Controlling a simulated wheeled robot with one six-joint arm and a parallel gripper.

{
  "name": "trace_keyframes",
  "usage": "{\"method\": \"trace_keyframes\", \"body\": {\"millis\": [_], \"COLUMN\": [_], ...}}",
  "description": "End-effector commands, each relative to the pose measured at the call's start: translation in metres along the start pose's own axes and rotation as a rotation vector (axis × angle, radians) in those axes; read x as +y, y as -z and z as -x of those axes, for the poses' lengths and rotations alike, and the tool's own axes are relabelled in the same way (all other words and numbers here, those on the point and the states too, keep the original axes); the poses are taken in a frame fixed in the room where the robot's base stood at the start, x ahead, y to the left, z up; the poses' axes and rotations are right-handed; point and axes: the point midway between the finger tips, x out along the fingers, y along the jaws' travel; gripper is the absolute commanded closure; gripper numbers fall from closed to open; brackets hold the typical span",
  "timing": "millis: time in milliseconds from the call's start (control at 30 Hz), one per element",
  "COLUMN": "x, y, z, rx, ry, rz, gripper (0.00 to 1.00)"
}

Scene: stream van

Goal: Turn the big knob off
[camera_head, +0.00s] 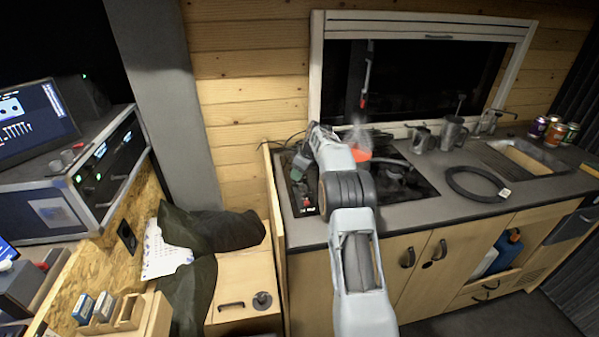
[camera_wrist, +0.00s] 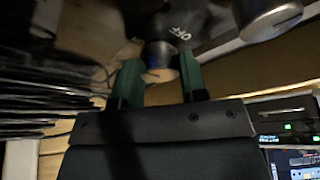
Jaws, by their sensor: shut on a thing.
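In the wrist view, my gripper (camera_wrist: 157,82) has its two green fingers on either side of a small round metallic knob (camera_wrist: 159,56), shut on it. The knob sits beside a dark surface with a white "OFF" marking (camera_wrist: 181,33), which appears upside down. A larger silver round part (camera_wrist: 268,15) is at the upper right, apart from the fingers; I cannot tell what it is. In the head view, my gripper (camera_head: 298,165) is at the left end of the counter, beside the hob. The knob is not clearly visible there, and its setting cannot be read.
The black hob (camera_head: 405,180) lies right of my arm, with metal mugs (camera_head: 453,133) behind it. A black ring (camera_head: 477,183) lies on the counter (camera_head: 430,208). A wooden side panel (camera_head: 272,195) borders the counter's left end. Cables run along the wrist view's left.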

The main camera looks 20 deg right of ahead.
Motion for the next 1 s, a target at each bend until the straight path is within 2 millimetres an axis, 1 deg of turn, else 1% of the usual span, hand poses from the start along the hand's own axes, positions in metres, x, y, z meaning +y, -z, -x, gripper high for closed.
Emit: {"method": "trace_keyframes", "body": {"millis": [33,133,333,467,667,1000], "x": [0.0,0.0,-0.0002,-0.0007,-0.0017,-0.0032], "y": [0.0001,0.0,0.0,0.0001,0.0002,0.0017], "z": [0.0002,0.0003,0.0001,0.0,-0.0004,0.0007], "rx": [0.0,0.0,0.0,0.0,0.0,0.001], "ry": [0.0,0.0,-0.007,-0.026,-0.081,-0.204], "rz": [0.0,0.0,-0.015,-0.059,-0.191,-0.487], "gripper": [0.75,0.84,0.84,0.84,0.84,0.84]}}
